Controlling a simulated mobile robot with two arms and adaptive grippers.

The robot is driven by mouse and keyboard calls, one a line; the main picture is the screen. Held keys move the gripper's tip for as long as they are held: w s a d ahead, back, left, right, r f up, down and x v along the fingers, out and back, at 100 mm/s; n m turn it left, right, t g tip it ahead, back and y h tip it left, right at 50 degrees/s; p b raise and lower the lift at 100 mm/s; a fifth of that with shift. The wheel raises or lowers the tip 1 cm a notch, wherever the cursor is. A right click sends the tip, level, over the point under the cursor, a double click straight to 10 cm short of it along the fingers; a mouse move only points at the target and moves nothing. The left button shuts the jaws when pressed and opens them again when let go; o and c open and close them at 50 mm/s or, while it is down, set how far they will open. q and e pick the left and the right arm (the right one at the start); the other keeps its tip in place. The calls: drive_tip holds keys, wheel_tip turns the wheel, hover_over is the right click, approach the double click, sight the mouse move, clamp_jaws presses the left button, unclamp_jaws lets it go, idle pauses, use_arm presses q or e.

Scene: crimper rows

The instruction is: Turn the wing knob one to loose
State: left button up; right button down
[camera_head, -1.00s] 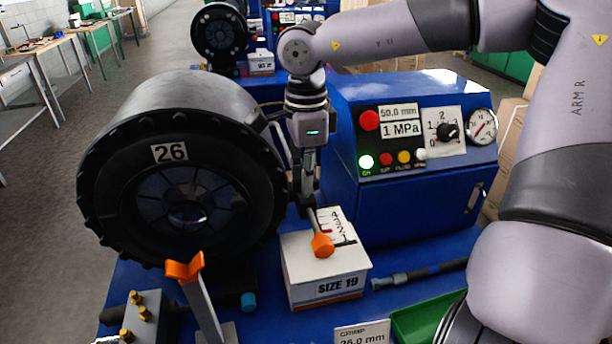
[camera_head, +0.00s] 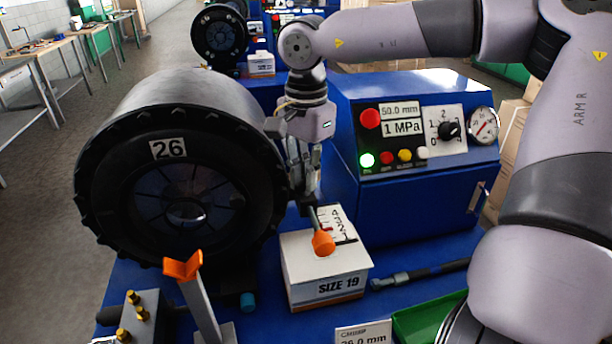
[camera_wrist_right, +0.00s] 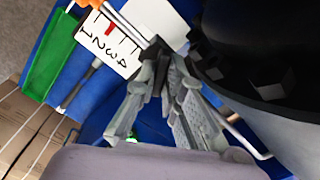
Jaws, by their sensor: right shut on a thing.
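My right gripper (camera_head: 306,194) points down between the black crimper head (camera_head: 150,232), marked 26, and the blue cabinet (camera_head: 412,215). It also shows in the right wrist view (camera_wrist_right: 166,52), with its fingers closed around a small dark piece, most likely the wing knob. A rod with an orange end (camera_head: 323,243) slants out just below the fingertips, over a white scale plate (camera_head: 338,216) numbered 1 to 4. My left gripper is not in view.
A white SIZE 19 box (camera_head: 327,281) stands just in front of the gripper. An orange-topped lever (camera_head: 184,265) and a block with brass fittings (camera_head: 137,317) are at front left. A green tray (camera_head: 428,318) lies at front right. The crimper head leaves little room on the left.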

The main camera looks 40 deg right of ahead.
drive_tip(key=n, duration=0.5)
drive_tip(key=shift+r+n, duration=0.1)
drive_tip(key=shift+n, duration=0.2)
drive_tip(key=n, duration=0.5)
drive_tip(key=shift+n, duration=0.3)
drive_tip(key=shift+w, duration=0.1)
drive_tip(key=c, duration=1.7)
unclamp_jaws()
wheel_tip(320, 180, up, 12)
drive_tip(key=shift+f, duration=0.1)
